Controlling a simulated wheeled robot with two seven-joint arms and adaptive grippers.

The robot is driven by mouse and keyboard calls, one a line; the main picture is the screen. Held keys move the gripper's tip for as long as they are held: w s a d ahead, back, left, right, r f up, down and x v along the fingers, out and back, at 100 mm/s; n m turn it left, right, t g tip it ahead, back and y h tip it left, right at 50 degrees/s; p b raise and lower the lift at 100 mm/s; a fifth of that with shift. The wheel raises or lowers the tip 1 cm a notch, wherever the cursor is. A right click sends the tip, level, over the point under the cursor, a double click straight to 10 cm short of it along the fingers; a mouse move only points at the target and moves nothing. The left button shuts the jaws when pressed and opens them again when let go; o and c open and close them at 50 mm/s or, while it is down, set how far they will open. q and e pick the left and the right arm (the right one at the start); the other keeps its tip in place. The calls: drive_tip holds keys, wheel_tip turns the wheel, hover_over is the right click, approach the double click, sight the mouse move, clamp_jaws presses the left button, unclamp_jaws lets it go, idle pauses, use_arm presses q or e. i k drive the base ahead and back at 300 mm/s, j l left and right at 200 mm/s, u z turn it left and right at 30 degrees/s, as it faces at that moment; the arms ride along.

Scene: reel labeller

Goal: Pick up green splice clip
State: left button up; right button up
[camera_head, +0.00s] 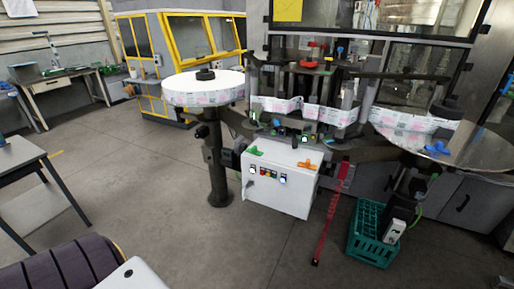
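A small green clip (254,151) lies on the left part of the top of the white control box (279,200), below the labeller. It looks like the green splice clip. A similar orange clip (307,165) lies on the right of the same top. A blue clip (437,148) lies on the shiny round plate at the right. Neither of my grippers shows in this view, so their state cannot be seen.
A label reel (203,89) sits on the left stand, with its post (216,170) left of the box. A red strip (331,215) and a teal crate (373,238) stand right of it. A table (22,165) is at the left. The floor before the box is clear.

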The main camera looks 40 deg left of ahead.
sight(254, 150)
drive_tip(key=u, duration=1.2)
